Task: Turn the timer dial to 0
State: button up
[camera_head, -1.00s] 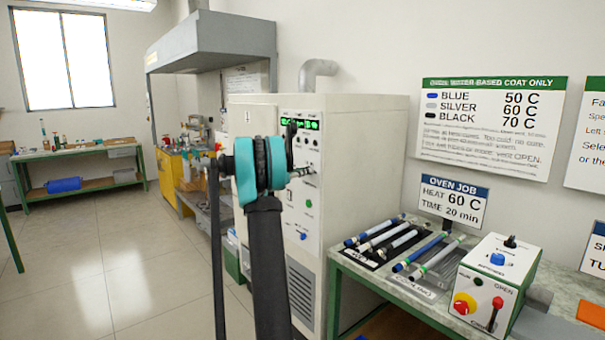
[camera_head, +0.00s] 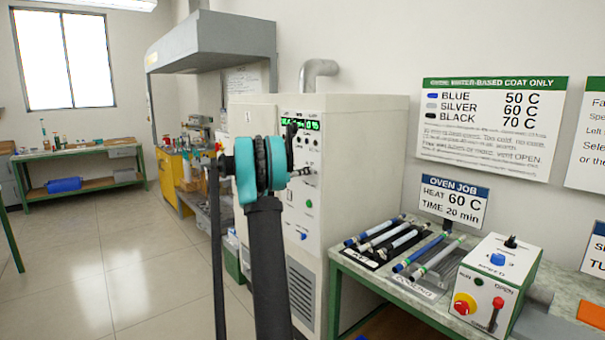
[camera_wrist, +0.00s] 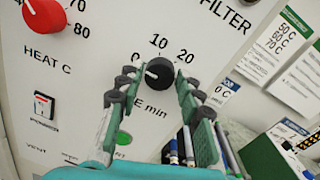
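In the wrist view the timer dial (camera_wrist: 159,73) is a round black knob on the white oven panel, with 0, 10 and 20 printed around its top and "min" below. Its white pointer mark faces left, close to the 0 side; whether it lines up exactly with 0 I cannot tell. My gripper (camera_wrist: 158,77) has its two green fingers with dark pads on either side of the knob, their tips against it. In the head view my gripper (camera_head: 303,172) reaches the oven front (camera_head: 320,215), and the dial is mostly hidden there.
A red heat knob (camera_wrist: 44,17) and a power switch (camera_wrist: 44,105) are left of the dial. The oven's green display (camera_head: 300,123) is above. Right of the oven, a bench holds several rods (camera_head: 385,240) and a control box (camera_head: 497,280).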

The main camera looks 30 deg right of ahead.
jog(key=shift+o, duration=1.1)
jog(key=s+a, duration=0.1)
jog(key=a, duration=1)
jog(key=shift+s+a, duration=0.35)
jog(key=shift+a, duration=0.05)
